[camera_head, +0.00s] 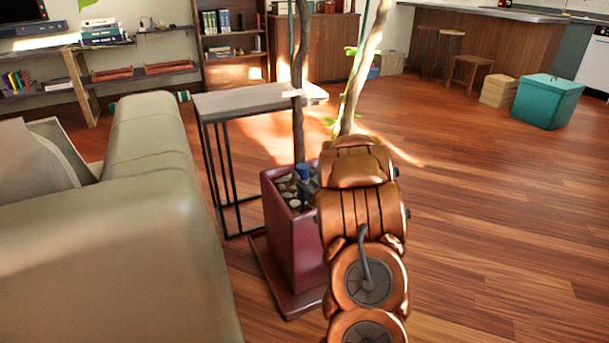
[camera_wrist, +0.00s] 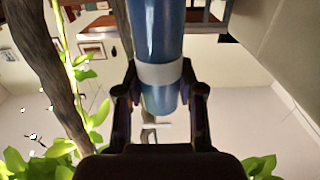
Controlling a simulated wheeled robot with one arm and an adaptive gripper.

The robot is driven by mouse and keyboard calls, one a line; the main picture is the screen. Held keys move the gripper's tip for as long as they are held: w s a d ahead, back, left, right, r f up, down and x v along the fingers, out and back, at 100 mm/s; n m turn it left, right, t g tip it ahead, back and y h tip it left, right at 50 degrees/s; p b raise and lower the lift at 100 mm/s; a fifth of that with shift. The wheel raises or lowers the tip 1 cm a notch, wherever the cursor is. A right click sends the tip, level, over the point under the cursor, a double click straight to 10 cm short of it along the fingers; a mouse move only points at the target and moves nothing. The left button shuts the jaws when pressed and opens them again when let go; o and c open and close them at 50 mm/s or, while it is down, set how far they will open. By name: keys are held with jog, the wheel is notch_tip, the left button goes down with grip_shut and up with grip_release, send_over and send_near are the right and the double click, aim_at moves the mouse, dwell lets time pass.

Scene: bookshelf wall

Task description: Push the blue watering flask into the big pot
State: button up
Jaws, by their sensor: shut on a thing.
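The big pot (camera_head: 292,240) is a square dark red planter on the floor in the head view, with stones on top and thin trunks rising from it. The blue watering flask (camera_wrist: 158,40) is blue with a pale band and fills the upper middle of the wrist view. A small blue part of the flask (camera_head: 303,172) shows over the pot's stones in the head view. My gripper (camera_wrist: 160,100) has a finger on each side of the flask and is shut on it. Whether the flask touches the stones cannot be told.
A beige sofa (camera_head: 150,220) stands left of the pot. A narrow side table (camera_head: 255,99) stands just behind it. A trunk (camera_wrist: 55,70) and green leaves are close to the gripper's left in the wrist view. The wooden floor (camera_head: 480,220) to the right is clear.

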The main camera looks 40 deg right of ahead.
jog(key=shift+f+b, duration=0.35)
jog(key=shift+f, duration=1.05)
jog(key=o, duration=1.2)
jog(key=shift+o, duration=0.5)
jog(key=o, duration=0.3)
jog(key=shift+s+a+r+p, duration=0.3)
jog(key=shift+s+a+r, duration=0.1)
jog(key=shift+s, duration=0.7)
jog(key=shift+s+a+r+p, duration=0.25)
jog(key=shift+s+a+p, duration=0.1)
jog(key=shift+s, duration=0.75)
jog(key=shift+s+a+r+p, duration=0.25)
jog(key=shift+s+a+r, duration=0.15)
jog(key=shift+s, duration=0.7)
